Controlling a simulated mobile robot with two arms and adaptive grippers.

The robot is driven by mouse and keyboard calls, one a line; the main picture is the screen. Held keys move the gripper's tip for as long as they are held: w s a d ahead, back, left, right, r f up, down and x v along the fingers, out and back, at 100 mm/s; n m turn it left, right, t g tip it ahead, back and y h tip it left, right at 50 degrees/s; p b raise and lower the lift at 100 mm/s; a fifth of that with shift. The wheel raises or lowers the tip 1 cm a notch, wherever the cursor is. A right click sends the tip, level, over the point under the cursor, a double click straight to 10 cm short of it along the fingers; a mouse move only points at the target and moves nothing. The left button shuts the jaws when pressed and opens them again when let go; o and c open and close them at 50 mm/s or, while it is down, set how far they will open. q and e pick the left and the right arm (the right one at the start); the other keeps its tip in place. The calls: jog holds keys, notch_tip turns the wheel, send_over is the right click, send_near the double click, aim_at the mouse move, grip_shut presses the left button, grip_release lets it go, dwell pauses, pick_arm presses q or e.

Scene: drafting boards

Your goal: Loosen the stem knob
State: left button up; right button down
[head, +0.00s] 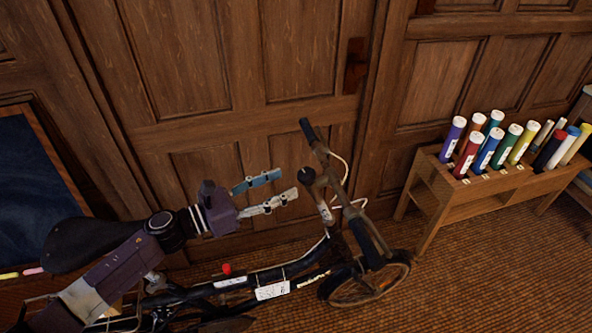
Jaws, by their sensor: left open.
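A dark bicycle stands in front of the wooden door, with its handlebar (371,243) and stem (324,211) right of centre. A dark round knob-like part (306,176) shows near the top of the stem. I cannot tell for certain whether it is the stem knob. A small red knob (226,268) sits low on the frame (246,278). My left gripper (281,184) is open and empty. Its two fingers point right, towards the dark round part, with a small gap showing between. My right gripper is not in view.
A wooden rack (457,190) with several coloured tubes stands at the right by the wall. The black saddle (92,243) lies beside my left arm. A dark blue board (32,185) is at the far left. Brown carpet (470,285) is clear at the lower right.

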aim_at(302, 176)
pick_arm(q)
jog(key=shift+g, duration=0.3)
jog(key=p+x, duration=0.2)
jog(key=x, duration=0.4)
jog(key=shift+s+d+r, duration=0.15)
jog(key=shift+d, duration=0.1)
jog(key=shift+w+d+p, duration=0.4)
jog(key=shift+w+d, duration=0.05)
jog(key=shift+d, duration=0.1)
jog(key=shift+c, duration=0.5)
